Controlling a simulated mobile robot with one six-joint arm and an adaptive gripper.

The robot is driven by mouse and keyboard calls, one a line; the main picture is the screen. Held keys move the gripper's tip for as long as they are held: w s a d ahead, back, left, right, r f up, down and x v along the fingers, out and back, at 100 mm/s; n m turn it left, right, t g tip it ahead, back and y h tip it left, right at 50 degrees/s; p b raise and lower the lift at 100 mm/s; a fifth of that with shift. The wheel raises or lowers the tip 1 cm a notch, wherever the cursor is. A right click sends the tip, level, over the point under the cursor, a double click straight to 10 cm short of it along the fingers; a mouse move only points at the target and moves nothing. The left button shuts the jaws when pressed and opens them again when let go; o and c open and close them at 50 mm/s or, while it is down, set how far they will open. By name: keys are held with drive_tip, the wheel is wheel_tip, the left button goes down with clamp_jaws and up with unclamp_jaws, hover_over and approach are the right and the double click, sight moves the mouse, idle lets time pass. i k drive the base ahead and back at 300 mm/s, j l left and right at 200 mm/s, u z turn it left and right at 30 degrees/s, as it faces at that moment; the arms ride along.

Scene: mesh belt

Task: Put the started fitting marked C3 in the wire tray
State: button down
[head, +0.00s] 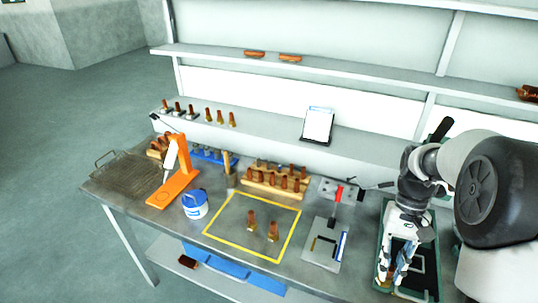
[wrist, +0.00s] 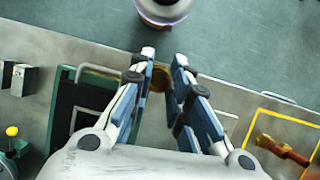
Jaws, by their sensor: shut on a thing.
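My gripper (head: 388,278) is at the right front of the bench, low over a dark green tray. It is shut on a brass-coloured fitting; in the wrist view the fitting (wrist: 160,78) shows between my fingertips (wrist: 163,62), mostly hidden by the fingers. No C3 mark is readable on it. The wire tray (head: 128,174) is a flat mesh tray with a handle at the far left end of the bench, far from my gripper.
Two copper-and-brass fittings (head: 251,220) stand in a yellow outlined square. A white-blue tub (head: 195,204), an orange stand (head: 182,180) and a wooden rack (head: 270,190) of fittings lie between my gripper and the wire tray. A grey plate (head: 322,256) is left of the green tray (head: 430,270).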

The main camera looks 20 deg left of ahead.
sight(130, 176)
drive_tip(key=j+u, duration=0.2)
drive_tip(key=j, duration=0.2)
drive_tip(key=i+j+u, duration=0.15)
drive_tip(key=j, duration=0.2)
drive_tip(key=i+j+u, duration=0.2)
drive_tip(key=j, duration=0.15)
drive_tip(key=i+j+u, duration=0.2)
drive_tip(key=j, duration=0.15)
drive_tip(key=j+u, duration=0.15)
drive_tip(key=j, duration=0.2)
drive_tip(key=i+j, duration=0.3)
drive_tip(key=j, duration=0.2)
drive_tip(key=i+j, duration=0.3)
drive_tip(key=j, duration=0.2)
drive_tip(key=i+j+u, duration=0.1)
drive_tip(key=i+j, duration=0.15)
drive_tip(key=j, duration=0.25)
drive_tip(key=i+j, duration=0.3)
drive_tip(key=j, duration=0.15)
